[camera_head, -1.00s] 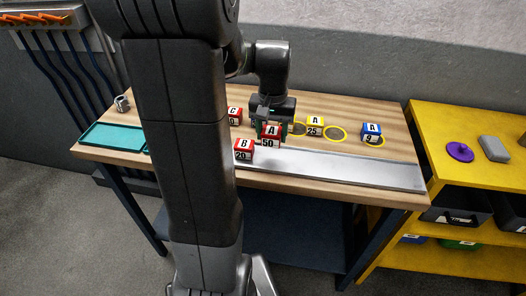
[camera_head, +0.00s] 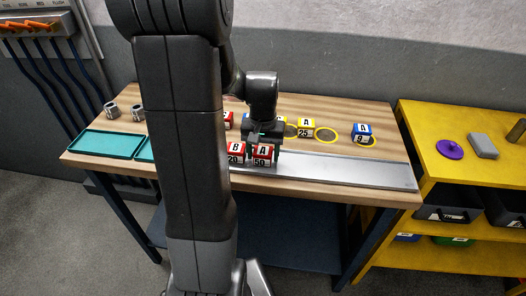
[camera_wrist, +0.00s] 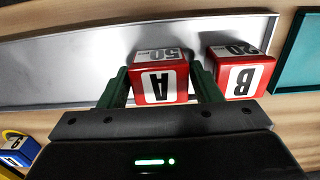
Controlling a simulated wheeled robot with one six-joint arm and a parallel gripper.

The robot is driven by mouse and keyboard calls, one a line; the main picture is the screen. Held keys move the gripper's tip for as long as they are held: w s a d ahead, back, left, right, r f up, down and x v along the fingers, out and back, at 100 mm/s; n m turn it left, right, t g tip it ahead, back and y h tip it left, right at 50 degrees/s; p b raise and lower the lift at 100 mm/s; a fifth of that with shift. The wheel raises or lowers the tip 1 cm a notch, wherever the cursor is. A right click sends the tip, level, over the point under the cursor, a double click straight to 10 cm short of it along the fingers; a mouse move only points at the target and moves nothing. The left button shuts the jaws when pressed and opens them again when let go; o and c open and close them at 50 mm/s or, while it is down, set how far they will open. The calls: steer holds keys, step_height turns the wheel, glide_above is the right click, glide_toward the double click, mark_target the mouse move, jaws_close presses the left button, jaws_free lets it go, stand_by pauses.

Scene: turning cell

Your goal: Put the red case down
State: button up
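The red case marked A 50 (camera_head: 262,155) is between the fingers of my gripper (camera_head: 263,143), over the metal strip (camera_head: 340,171) at the bench's front. In the wrist view both green fingers (camera_wrist: 160,88) lie against the sides of this red case (camera_wrist: 160,82). Whether its underside touches the strip is hard to tell. Another red case, marked B 20 (camera_head: 236,150), stands close to its left in the head view, partly behind my arm. In the wrist view case B (camera_wrist: 240,76) is on the right, with a narrow gap between them.
A yellow case A 25 (camera_head: 306,127) and a blue case A (camera_head: 361,133) stand farther back beside yellow rings (camera_head: 326,135). Teal trays (camera_head: 105,144) lie left. The strip's right part is clear.

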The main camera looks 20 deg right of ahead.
mark_target(263, 150)
steer(key=shift+r, duration=0.15)
step_height(263, 150, up, 12)
stand_by(0.5)
